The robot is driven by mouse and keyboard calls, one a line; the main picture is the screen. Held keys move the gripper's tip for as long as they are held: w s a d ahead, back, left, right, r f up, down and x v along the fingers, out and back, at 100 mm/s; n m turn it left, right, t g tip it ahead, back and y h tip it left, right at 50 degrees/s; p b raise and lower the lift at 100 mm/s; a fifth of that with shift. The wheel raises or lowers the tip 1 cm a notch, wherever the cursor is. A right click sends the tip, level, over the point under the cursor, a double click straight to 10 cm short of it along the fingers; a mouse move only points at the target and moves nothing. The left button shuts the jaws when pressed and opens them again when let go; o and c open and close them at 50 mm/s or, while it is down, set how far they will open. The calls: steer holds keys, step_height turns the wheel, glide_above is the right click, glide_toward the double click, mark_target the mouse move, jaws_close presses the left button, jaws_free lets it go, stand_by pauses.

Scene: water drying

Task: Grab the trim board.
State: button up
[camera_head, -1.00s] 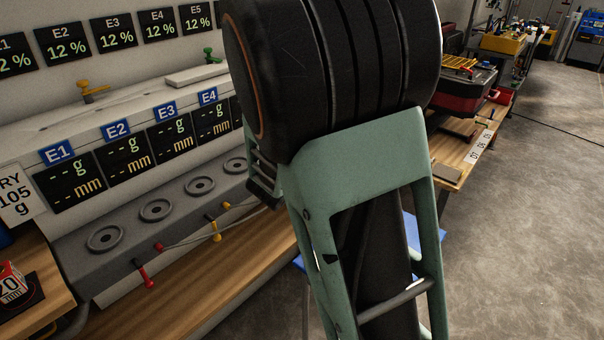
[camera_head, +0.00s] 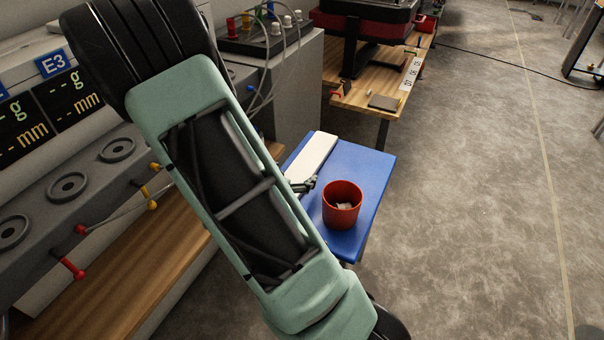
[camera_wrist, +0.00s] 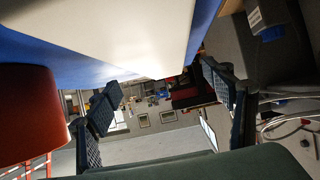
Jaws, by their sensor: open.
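The trim board appears to be a white flat board (camera_head: 312,154) lying on the blue table (camera_head: 352,165), along its left side. In the wrist view the pale board (camera_wrist: 140,30) is large and close at the top. My gripper (camera_head: 306,185) is beside the near end of the board, largely hidden behind my own arm. In the wrist view my gripper (camera_wrist: 166,105) has its two dark fingers spread wide, with nothing between them. The board lies above the gap in that picture. I cannot tell whether a finger touches it.
A red cup (camera_head: 342,206) with pale pieces inside stands on the blue table, right of the gripper; it is close at left in the wrist view (camera_wrist: 30,112). A grey bench with dials (camera_head: 68,187) stands left. Open floor (camera_head: 470,200) lies to the right.

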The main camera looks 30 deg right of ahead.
mark_target(301, 170)
steer(key=b+x, duration=0.1)
steer(key=x, duration=0.3)
steer(key=shift+f+b, duration=0.2)
steer(key=shift+b, duration=0.15)
steer(key=shift+c, duration=0.5)
steer(key=c, duration=1.4)
steer(key=shift+r, duration=0.15)
